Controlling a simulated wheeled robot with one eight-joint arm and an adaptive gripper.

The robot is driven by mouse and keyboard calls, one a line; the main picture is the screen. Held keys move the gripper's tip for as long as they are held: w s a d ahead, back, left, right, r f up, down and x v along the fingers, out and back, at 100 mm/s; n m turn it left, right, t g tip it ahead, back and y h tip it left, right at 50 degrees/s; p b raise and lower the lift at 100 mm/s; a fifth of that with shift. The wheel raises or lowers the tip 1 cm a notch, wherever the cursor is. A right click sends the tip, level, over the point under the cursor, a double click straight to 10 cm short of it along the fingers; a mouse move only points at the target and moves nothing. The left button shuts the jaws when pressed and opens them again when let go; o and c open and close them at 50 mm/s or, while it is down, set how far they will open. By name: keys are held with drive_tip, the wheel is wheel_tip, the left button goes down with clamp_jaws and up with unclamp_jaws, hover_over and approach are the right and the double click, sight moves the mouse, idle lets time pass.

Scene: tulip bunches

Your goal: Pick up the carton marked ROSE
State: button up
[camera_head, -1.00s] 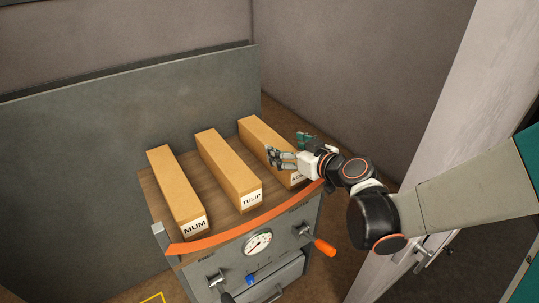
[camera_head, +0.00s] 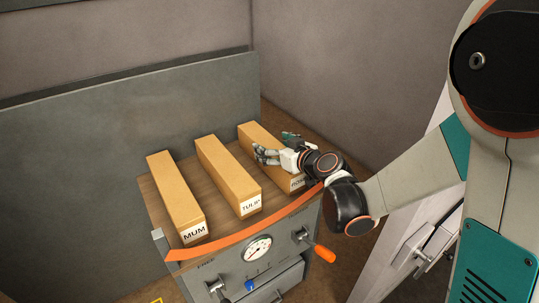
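The carton marked ROSE (camera_head: 252,134) is a long tan box at the right of three on the wooden top of a grey cabinet. Its white end label is partly covered by my gripper. The fingers look empty. I cannot tell whether they touch the carton.
The TULIP carton (camera_head: 226,172) lies close to the left, and the MUM carton (camera_head: 174,190) farther left. An orange curved strip (camera_head: 245,230) edges the cabinet front, with an orange-handled lever (camera_head: 322,252) below. A grey panel (camera_head: 110,125) stands behind.

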drive_tip(key=c, duration=1.4)
drive_tip(key=shift+c, duration=0.3)
drive_tip(key=shift+r, duration=0.2)
